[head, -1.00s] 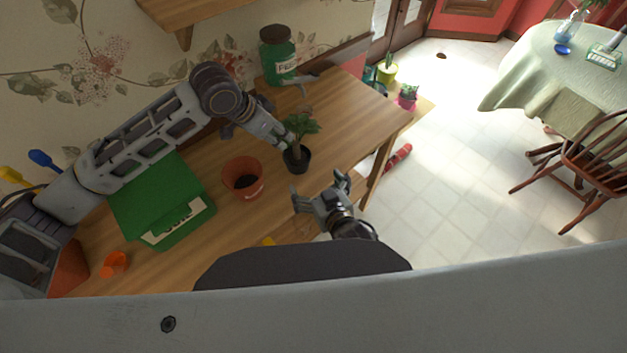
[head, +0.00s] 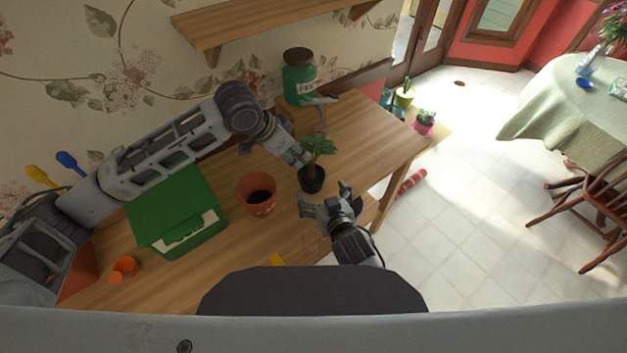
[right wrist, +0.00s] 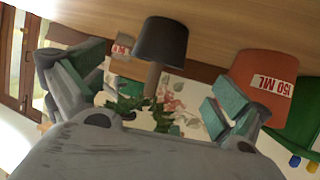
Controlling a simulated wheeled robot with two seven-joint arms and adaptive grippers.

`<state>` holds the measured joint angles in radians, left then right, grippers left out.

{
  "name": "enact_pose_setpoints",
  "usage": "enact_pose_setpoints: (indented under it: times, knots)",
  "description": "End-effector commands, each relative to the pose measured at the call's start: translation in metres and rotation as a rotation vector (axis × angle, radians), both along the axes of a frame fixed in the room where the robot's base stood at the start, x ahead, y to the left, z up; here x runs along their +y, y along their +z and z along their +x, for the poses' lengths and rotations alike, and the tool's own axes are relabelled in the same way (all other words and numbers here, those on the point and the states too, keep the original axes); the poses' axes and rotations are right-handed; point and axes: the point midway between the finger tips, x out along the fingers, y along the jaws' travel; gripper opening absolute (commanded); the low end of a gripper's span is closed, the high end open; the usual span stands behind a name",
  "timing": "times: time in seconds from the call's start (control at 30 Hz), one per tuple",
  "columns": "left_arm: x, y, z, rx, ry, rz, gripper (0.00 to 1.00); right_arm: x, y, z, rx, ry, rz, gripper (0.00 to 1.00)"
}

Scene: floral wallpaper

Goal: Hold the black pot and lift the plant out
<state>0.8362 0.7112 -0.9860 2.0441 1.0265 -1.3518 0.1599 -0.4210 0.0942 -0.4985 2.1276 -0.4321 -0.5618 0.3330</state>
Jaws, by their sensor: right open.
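The small black pot (head: 312,181) stands on the wooden table with the leafy green plant (head: 318,146) in it. My left gripper (head: 303,159) reaches from the upper left to the plant just above the pot rim; leaves and its own wrist hide its fingers. My right gripper (head: 325,199) is open and empty, close to the near side of the black pot, fingers spread toward it. In the right wrist view the pot (right wrist: 162,42) appears upside down beyond and between the open fingers, apart from them, with the leaves (right wrist: 130,105) below it.
A terracotta pot with soil (head: 256,197) stands left of the black pot. A green box (head: 180,215) and an orange item (head: 125,265) are farther left. A green feed jar (head: 300,82) stands at the back.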

Motion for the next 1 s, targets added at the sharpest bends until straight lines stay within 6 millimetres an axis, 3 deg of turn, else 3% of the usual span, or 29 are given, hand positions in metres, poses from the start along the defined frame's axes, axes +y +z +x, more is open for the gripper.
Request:
enact_pose_setpoints:
  times: [0.7,1.0]
  knots:
    - [0.0,0.0,0.0,0.0,0.0,0.0,0.36,0.017,-0.024,0.055,0.0,0.0,0.0,1.0]
    - [0.0,0.0,0.0,0.0,0.0,0.0,0.36,0.021,-0.029,0.067,-0.001,0.0,0.001,1.0]
